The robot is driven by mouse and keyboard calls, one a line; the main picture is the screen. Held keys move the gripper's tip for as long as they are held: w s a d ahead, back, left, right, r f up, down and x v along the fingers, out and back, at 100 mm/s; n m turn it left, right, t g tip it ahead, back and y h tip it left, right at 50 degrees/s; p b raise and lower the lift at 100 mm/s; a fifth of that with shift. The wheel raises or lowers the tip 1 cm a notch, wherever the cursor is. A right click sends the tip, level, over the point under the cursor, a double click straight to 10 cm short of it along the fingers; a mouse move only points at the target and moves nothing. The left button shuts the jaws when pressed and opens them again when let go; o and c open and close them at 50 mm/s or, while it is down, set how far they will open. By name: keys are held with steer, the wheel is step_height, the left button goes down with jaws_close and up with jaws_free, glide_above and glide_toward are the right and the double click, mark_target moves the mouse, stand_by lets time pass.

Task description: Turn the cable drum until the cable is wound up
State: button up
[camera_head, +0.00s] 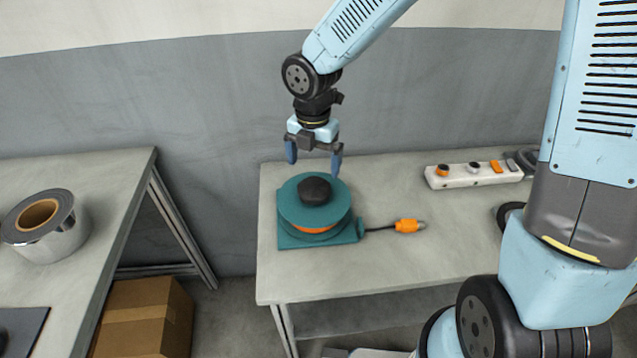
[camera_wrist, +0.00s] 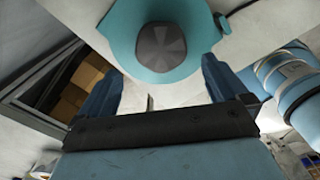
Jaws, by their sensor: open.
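A teal cable drum (camera_head: 290,209) with a dark knob (camera_head: 315,190) on top stands on the grey table, near its left end. Orange cable shows in a thin band under the drum's top disc. A short dark lead runs out to the right and ends in an orange plug (camera_head: 409,226) lying on the table. My gripper (camera_head: 314,165) is open and empty above the drum, apart from the knob. In the wrist view the drum (camera_wrist: 194,62) and its knob (camera_wrist: 165,45) lie beyond the two open fingers of my gripper (camera_wrist: 165,80).
The table (camera_head: 420,265) has a white power strip (camera_head: 465,175) at its back right. A second table at left holds a silver film reel (camera_head: 50,243) and a dark flat sheet. A cardboard box (camera_head: 143,315) stands on the floor. The table front is clear.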

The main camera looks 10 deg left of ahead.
mark_target(314, 186)
step_height(314, 186, down, 8)
steer(key=shift+r, duration=0.25)
steer(key=shift+c, duration=0.3)
steer(key=c, duration=1.2)
steer(key=shift+d, duration=0.3)
steer(key=shift+c, duration=0.3)
steer(key=shift+a, duration=0.3)
